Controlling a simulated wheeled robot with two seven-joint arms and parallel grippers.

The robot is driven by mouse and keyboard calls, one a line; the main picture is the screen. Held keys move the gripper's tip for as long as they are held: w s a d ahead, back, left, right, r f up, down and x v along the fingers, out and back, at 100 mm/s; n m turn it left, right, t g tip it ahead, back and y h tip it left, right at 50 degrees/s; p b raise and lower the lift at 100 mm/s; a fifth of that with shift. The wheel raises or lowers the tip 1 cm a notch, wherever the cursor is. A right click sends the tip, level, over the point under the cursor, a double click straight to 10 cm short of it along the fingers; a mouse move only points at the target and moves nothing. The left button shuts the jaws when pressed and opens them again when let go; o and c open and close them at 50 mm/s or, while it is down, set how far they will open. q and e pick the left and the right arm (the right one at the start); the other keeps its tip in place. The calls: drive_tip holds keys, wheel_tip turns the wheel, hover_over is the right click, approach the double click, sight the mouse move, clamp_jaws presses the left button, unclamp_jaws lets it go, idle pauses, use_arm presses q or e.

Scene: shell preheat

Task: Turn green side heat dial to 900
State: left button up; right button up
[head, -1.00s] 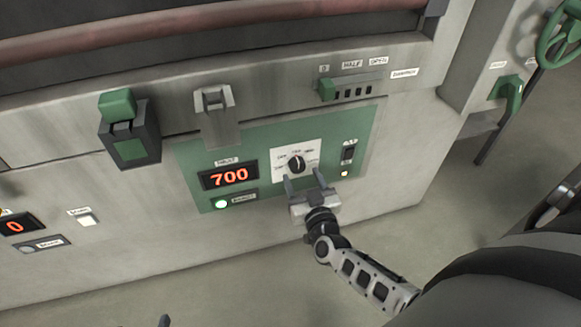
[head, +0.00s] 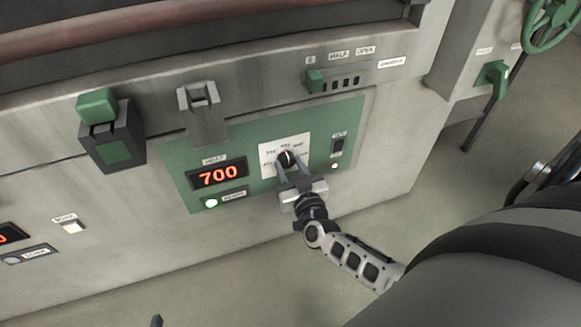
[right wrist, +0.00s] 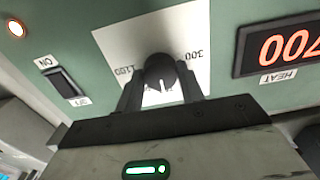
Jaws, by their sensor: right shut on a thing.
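The black heat dial (head: 287,157) sits on a white scale plate (head: 268,152) on the green panel (head: 180,152). My right gripper (head: 287,166) is at the dial, its fingers on either side of it. In the right wrist view the fingers are shut on the dial (right wrist: 160,70), and its white pointer mark shows between them. The scale plate (right wrist: 190,30) there reads 300 and 1100 at its ends. The red heat display (head: 219,175) reads 700; it also shows in the right wrist view (right wrist: 285,48). My left gripper is not in view.
A black switch (head: 338,146) sits right of the dial, and a lit round button (head: 211,203) below the display. A green slider (head: 314,80) and a metal latch (head: 202,100) are above. A green-topped box (head: 108,135) is left. Floor lies open below.

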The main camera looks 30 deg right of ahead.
drive_tip(key=m, duration=0.4)
drive_tip(key=shift+m, duration=0.4)
drive_tip(key=m+b, duration=0.1)
drive_tip(key=m, duration=0.3)
drive_tip(key=shift+a+m, duration=0.1)
drive_tip(key=shift+m, duration=0.3)
drive_tip(key=o, duration=1)
